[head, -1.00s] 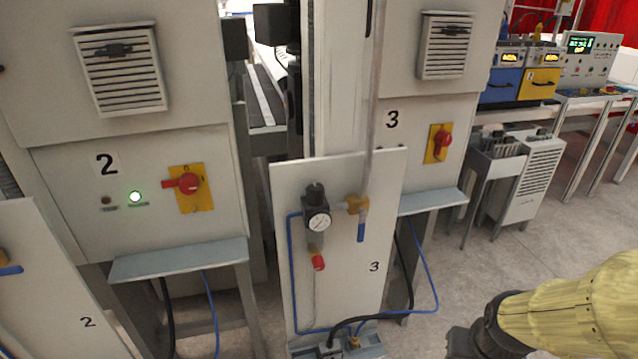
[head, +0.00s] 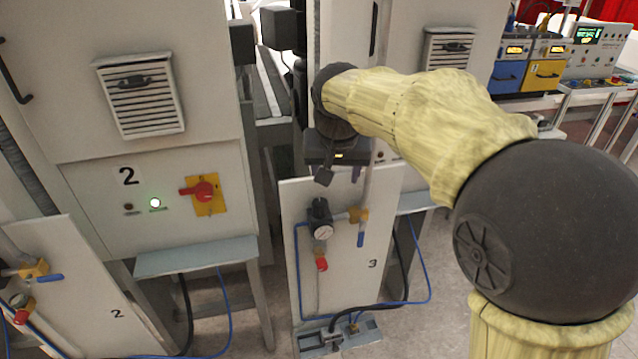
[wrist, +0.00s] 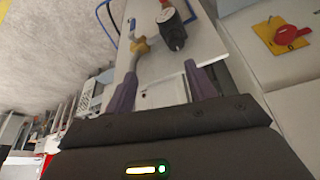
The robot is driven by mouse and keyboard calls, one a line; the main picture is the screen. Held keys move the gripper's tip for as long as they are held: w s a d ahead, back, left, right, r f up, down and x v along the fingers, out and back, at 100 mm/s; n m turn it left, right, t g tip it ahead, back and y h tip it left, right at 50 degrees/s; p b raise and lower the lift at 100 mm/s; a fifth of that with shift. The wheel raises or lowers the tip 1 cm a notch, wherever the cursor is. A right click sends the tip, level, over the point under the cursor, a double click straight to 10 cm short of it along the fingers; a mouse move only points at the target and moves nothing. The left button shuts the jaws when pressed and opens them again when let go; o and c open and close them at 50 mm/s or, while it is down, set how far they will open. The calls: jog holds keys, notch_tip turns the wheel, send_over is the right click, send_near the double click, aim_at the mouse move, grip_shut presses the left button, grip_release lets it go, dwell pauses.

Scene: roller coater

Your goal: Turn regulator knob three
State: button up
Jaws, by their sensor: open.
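Regulator three has a black knob (head: 319,206) on top of a round white gauge (head: 323,232), mounted on the upright white panel (head: 345,275) marked 3. A red-tipped part (head: 321,264) hangs below it. My gripper (head: 340,176) is just above the panel's top edge, pointing down, open and empty, apart from the knob. In the wrist view the two dark fingers (wrist: 164,85) are spread, with the panel's top edge between and beyond them. The black regulator (wrist: 172,32) shows past the fingertips, near the top of that view.
A yellow valve (head: 357,215) with a blue handle (head: 361,239) sits right of the regulator. A vertical pipe rises from it. Blue hose loops around the panel. Machine 2 has a red switch (head: 203,192) at left. Panel 2 (head: 75,280) stands at lower left.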

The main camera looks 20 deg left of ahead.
aim_at(320, 202)
jog(key=a+r, duration=0.3)
jog(key=shift+s+r, duration=0.1)
jog(key=shift+s, duration=0.25)
jog(key=p+x, duration=0.2)
jog(key=x, duration=0.6)
jog(key=p+x, duration=0.3)
jog(key=x, duration=0.6)
jog(key=shift+w+a, duration=0.2)
jog(key=shift+w, duration=0.1)
jog(key=c, duration=1)
